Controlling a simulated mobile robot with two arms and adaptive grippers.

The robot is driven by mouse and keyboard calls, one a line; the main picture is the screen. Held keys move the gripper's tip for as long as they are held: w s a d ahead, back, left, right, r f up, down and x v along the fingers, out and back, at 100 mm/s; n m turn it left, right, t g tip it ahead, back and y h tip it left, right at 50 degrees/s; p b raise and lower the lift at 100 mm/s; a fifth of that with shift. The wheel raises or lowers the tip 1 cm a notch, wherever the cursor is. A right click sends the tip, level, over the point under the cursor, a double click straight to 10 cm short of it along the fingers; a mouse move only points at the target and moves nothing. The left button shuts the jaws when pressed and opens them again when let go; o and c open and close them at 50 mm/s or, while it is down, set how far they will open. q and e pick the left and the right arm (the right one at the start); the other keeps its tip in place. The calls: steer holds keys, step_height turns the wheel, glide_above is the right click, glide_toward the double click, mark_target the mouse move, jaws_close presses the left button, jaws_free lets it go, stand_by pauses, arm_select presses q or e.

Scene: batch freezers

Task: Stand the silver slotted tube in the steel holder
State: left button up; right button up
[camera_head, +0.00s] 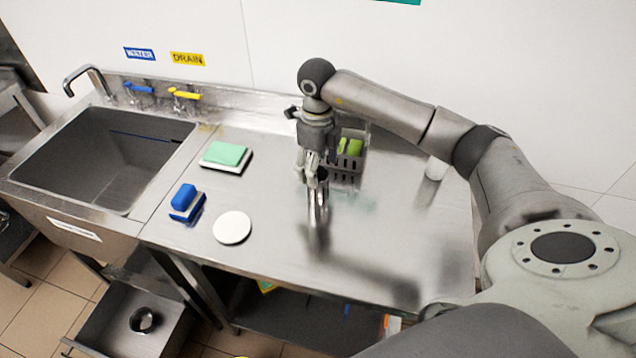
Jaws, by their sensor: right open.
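My right gripper (312,174) points down over the middle of the steel table. Its fingers are open. A narrow shiny silver shape (318,208) shows just below the fingertips; it looks like the slotted tube, but it blends with reflections and I cannot make out its slots or whether the fingers touch it. A grey slotted holder (352,164) with green items in it stands just behind and right of the gripper, partly hidden by it. I take it for the steel holder. My left gripper is not in view.
A sink (105,160) is at the left. A green pad (225,153), a blue-handled brush (184,200) and a white disc (232,228) lie left of the gripper. A pale cylinder (435,169) stands at the right. The table's front right is clear.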

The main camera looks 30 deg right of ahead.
steer(key=f+p, duration=0.2)
steer(key=f, duration=0.1)
steer(key=shift+s+a+f, duration=0.2)
steer(key=shift+s, duration=0.15)
steer(key=shift+w+d+f, duration=0.1)
steer(key=shift+f, duration=0.55)
steer(key=c, duration=1.3)
steer(key=shift+o, duration=0.2)
steer(key=shift+r, duration=0.15)
